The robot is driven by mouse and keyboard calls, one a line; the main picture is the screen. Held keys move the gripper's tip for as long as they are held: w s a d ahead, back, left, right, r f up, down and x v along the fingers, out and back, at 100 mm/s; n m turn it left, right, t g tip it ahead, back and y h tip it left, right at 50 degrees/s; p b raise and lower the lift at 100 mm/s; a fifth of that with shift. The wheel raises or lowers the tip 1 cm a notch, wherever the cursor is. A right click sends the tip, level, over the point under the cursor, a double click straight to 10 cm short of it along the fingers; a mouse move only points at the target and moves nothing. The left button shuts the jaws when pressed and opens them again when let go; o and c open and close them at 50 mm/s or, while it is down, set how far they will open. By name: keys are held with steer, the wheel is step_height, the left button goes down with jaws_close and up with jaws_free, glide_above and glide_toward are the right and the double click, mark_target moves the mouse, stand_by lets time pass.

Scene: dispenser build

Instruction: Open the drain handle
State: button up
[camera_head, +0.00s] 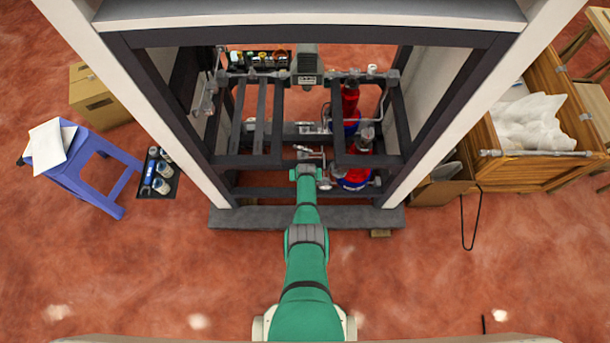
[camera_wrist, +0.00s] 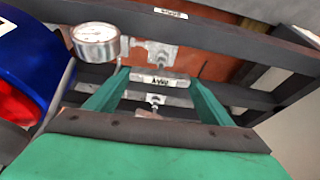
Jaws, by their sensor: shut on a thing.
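My gripper (camera_head: 306,170) reaches into the lower front of the dark frame at the end of my green arm. In the wrist view, my gripper (camera_wrist: 158,79) has its two green fingers on either side of a labelled silver metal bar (camera_wrist: 172,81), which looks like the drain handle. The fingers are shut on its two ends. The label is too small to read surely. A metal valve fitting (camera_wrist: 162,52) sits just beyond the bar, and another small fitting (camera_wrist: 153,102) shows between the fingers. In the head view my gripper hides most of the handle.
A round pressure gauge (camera_wrist: 96,42) stands close to the left finger. A blue and red vessel (camera_wrist: 28,65) fills the wrist view's left edge. Dark frame bars (camera_head: 278,115) surround the arm's end.

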steer(key=shift+d+n+g+y, duration=0.2)
steer(key=shift+n+y, duration=0.3)
steer(key=shift+n, duration=0.85)
steer(key=shift+d+n+g+y, duration=0.15)
steer(key=shift+n+y, duration=0.35)
steer(key=shift+n, duration=0.85)
steer(key=shift+a, duration=0.1)
steer(key=o, duration=1)
steer(key=shift+o, duration=0.2)
steer(key=shift+r, duration=0.15)
steer(key=v, duration=0.7)
